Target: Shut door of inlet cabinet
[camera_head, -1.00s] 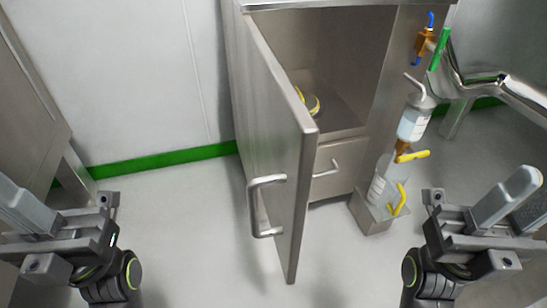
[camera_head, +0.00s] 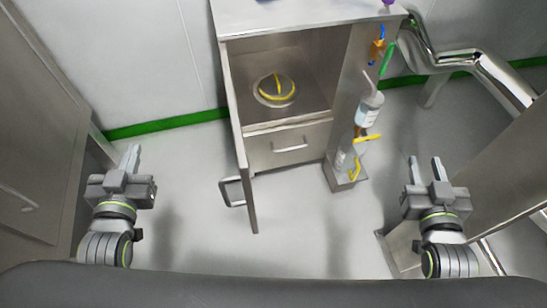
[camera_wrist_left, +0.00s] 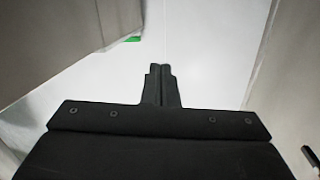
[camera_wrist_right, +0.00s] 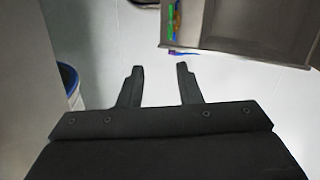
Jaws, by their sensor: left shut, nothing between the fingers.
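The inlet cabinet (camera_head: 224,25) is a grey metal cabinet in the upper middle of the head view, with its compartment open. Its door (camera_head: 241,150) stands wide open, swung out from the left side toward me. The door's handle (camera_head: 232,192) is on its left face, near the free edge. My left gripper (camera_head: 132,158) is shut and empty, to the left of the door and apart from it; its fingertips show in the left wrist view (camera_wrist_left: 159,70). My right gripper (camera_head: 425,162) is open and empty, right of the cabinet, with spread fingers in the right wrist view (camera_wrist_right: 160,70).
A round item with a yellow handle (camera_head: 277,88) lies inside the compartment, above a closed drawer (camera_head: 287,146). Bottles (camera_head: 367,108) and a small box holder (camera_head: 345,178) are at the cabinet's right side. Steel pipes (camera_head: 480,65) run at right. Floor before the door is clear.

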